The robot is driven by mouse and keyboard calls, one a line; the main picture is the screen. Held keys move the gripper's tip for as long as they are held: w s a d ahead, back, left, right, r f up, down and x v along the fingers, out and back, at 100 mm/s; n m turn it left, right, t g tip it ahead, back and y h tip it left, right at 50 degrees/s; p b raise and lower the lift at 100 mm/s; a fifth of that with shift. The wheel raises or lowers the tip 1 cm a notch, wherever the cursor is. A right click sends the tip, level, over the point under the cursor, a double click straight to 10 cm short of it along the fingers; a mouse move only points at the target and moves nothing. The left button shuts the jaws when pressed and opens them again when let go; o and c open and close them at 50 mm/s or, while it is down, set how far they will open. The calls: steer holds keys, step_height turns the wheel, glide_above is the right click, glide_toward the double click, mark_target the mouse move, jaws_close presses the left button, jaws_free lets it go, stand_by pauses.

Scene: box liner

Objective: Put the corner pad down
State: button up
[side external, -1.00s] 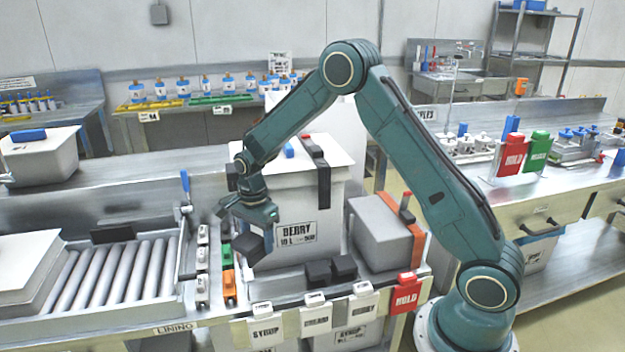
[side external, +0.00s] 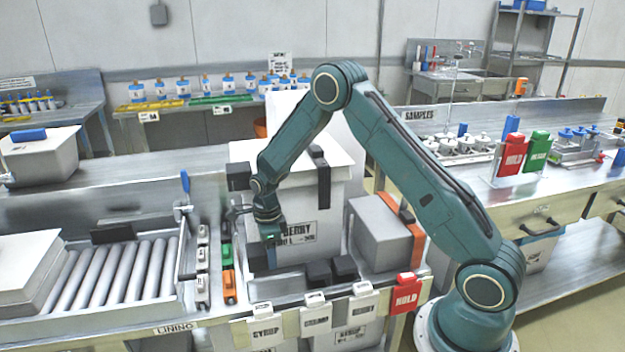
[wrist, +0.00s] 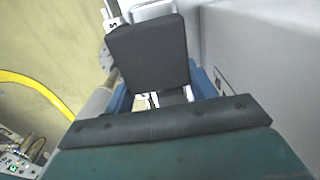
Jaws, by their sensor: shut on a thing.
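A dark grey corner pad (side external: 258,259) is in my gripper (side external: 269,240), which points down in front of the white BERRY box (side external: 300,232). The pad looks roughly upright, low over the bench strip left of two other dark pads (side external: 330,271). I cannot tell whether it touches the surface. In the wrist view the held pad (wrist: 148,54) is a dark block at the upper middle, with blue finger parts beside and behind it. My gripper is shut on the pad, whose lower end is hard to make out.
Orange and green blocks (side external: 228,272) stand in a rack to the left, next to the roller conveyor (side external: 120,268). A grey box with an orange band (side external: 385,234) stands to the right. Hanging SYRUP labels (side external: 265,328) and a red HOLD sign (side external: 406,294) line the front edge.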

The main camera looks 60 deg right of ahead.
steer(key=shift+f, duration=0.1)
glide_above(274, 289)
steer(key=shift+w+f, duration=0.1)
steer(key=shift+f, duration=2.95)
steer(key=shift+f, duration=0.1)
steer(key=shift+f, duration=1.75)
steer(key=shift+f, duration=0.3)
